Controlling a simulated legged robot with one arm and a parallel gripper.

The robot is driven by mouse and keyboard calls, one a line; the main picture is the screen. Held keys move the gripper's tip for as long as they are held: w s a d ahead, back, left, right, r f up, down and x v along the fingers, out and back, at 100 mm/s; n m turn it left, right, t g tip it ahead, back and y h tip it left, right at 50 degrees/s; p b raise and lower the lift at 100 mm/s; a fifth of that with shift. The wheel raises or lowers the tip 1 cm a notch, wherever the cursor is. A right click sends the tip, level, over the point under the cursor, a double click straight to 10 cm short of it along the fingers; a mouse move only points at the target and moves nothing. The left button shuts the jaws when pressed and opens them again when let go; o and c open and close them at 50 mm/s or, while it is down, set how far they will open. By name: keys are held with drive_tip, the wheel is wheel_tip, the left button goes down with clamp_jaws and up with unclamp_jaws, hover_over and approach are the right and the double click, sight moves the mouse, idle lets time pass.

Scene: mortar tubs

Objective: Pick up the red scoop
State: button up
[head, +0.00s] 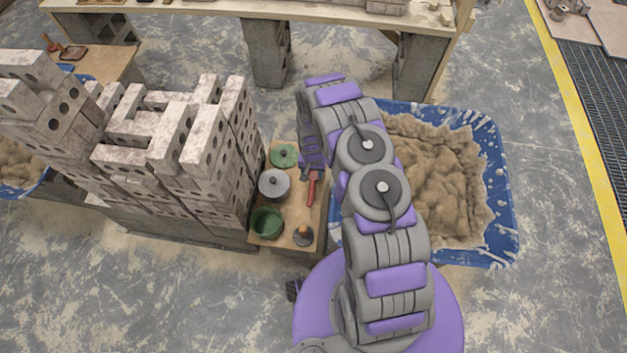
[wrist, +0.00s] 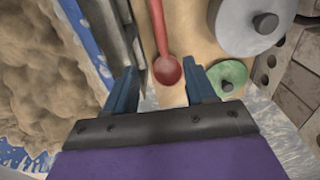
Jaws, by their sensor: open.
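The red scoop (head: 312,187) lies on a small wooden stand (head: 277,238) beside the blue tub. In the wrist view the red scoop (wrist: 163,45) has its round bowl nearest me and its handle running up and away. My gripper (wrist: 157,80) is open, with one blue finger on each side of the scoop's bowl end and nothing held between them. In the head view my gripper (head: 312,172) is over the far part of the stand, partly hidden by my arm. I cannot tell its exact height above the scoop.
A grey lidded pot (head: 274,183), a green lid (head: 284,155), a green pot (head: 267,222) and a small dark knobbed item (head: 303,235) share the stand. A brick stack (head: 180,150) rises left. A blue tub (head: 507,190) of mortar stands right. A long table (head: 270,12) is behind.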

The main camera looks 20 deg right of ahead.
drive_tip(key=b, duration=0.2)
hover_over(312, 188)
wheel_tip(312, 188, down, 9)
drive_tip(key=shift+s+f, duration=0.1)
drive_tip(key=shift+s, duration=0.05)
drive_tip(key=shift+f+b, duration=1.4)
drive_tip(key=shift+f, duration=1.4)
drive_tip(key=shift+w, duration=0.2)
clamp_jaws()
